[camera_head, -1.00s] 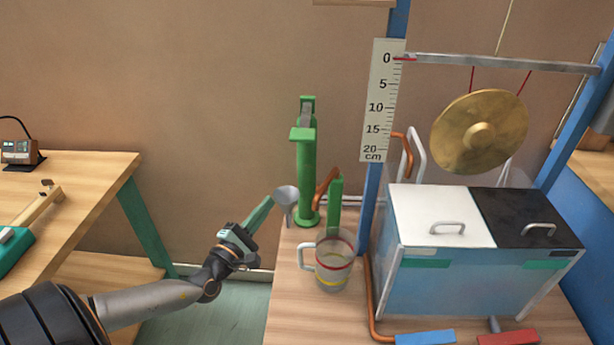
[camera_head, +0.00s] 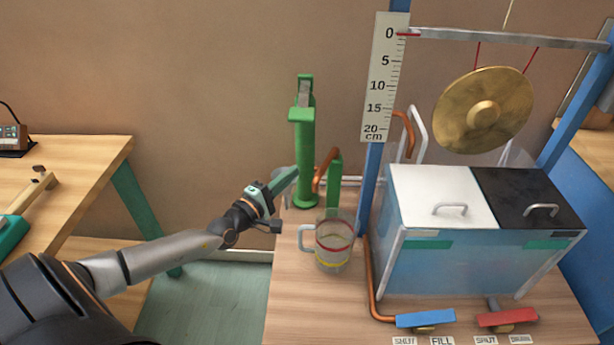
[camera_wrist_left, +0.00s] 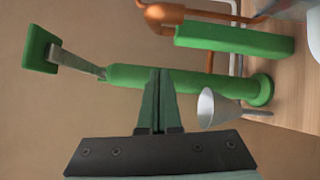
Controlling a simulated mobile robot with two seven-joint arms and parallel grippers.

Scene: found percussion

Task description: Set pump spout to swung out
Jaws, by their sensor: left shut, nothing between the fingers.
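The green pump (camera_head: 305,150) stands upright at the left back of the right-hand table; it lies sideways across the left wrist view (camera_wrist_left: 185,79). Its copper spout (camera_head: 322,172) bends up from the column's right side. A green bar (camera_head: 335,186) hangs at the spout's outer end; spout (camera_wrist_left: 162,14) and bar (camera_wrist_left: 240,41) also show in the wrist view. My left gripper (camera_head: 295,172) is shut and empty, its fingertips in front of or against the column; contact is unclear. In the wrist view its fingertips (camera_wrist_left: 158,72) overlap the column. My right gripper is not in view.
A grey funnel (camera_wrist_left: 218,108) is close beside my left fingers. A clear measuring jug (camera_head: 333,245) stands in front of the pump. A two-lidded tank (camera_head: 465,260), a blue post (camera_head: 370,195) and a gong (camera_head: 483,110) are to the right. Another table (camera_head: 90,170) is at left.

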